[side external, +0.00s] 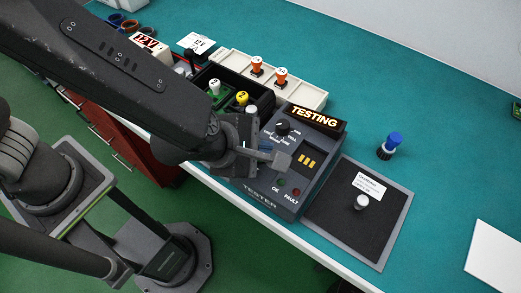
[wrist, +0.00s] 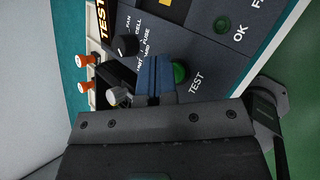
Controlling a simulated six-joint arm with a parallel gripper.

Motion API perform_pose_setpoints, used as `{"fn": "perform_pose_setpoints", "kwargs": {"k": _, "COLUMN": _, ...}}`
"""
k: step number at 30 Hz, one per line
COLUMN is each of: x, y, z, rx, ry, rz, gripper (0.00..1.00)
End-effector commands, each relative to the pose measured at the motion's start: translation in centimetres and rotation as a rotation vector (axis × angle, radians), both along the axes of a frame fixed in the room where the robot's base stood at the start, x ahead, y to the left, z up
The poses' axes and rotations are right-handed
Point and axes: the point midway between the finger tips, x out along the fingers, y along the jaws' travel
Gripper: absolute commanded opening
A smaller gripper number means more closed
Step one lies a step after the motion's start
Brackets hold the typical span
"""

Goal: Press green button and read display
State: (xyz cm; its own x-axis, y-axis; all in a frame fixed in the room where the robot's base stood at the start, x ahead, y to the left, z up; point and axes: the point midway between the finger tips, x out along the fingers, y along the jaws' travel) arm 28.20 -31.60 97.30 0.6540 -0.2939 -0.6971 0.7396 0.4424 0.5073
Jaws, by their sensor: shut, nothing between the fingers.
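The dark grey tester (side external: 262,190) stands near the table's front edge, with a lit "TESTING" sign (side external: 317,118) at its back. Its small display (side external: 307,161) shows yellow bars and no readable number. In the wrist view the green button (wrist: 180,73), marked TEST, is partly hidden by my fingers. My gripper (side external: 280,160) is shut and empty, low over the tester's face. In the wrist view my gripper (wrist: 154,78) overlaps the button's edge; I cannot tell whether it touches or presses it. The OK lamp (wrist: 222,25) looks dark green.
A selector knob (side external: 283,128) is on the tester. Behind are a black rack with green and yellow parts (side external: 242,98) and a cream rack with orange-topped parts (side external: 281,76).

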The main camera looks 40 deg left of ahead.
Motion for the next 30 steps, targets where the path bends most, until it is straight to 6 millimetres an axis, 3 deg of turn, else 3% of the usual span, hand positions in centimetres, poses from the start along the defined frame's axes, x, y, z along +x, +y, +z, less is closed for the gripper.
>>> {"fn": "perform_pose_setpoints", "kwargs": {"k": 6, "x": 0.0, "y": 0.0, "z": 1.1, "rx": -0.001, "ry": -0.001, "rz": 0.001, "gripper": 0.0}}
{"fn": "perform_pose_setpoints", "kwargs": {"k": 20, "x": 0.0, "y": 0.0, "z": 1.6, "rx": -0.001, "ry": -0.001, "rz": 0.001, "gripper": 0.0}}
{"fn": "perform_pose_setpoints", "kwargs": {"k": 30, "x": 0.1, "y": 0.0, "z": 4.8, "rx": -0.004, "ry": -0.003, "rz": 0.003, "gripper": 0.0}}
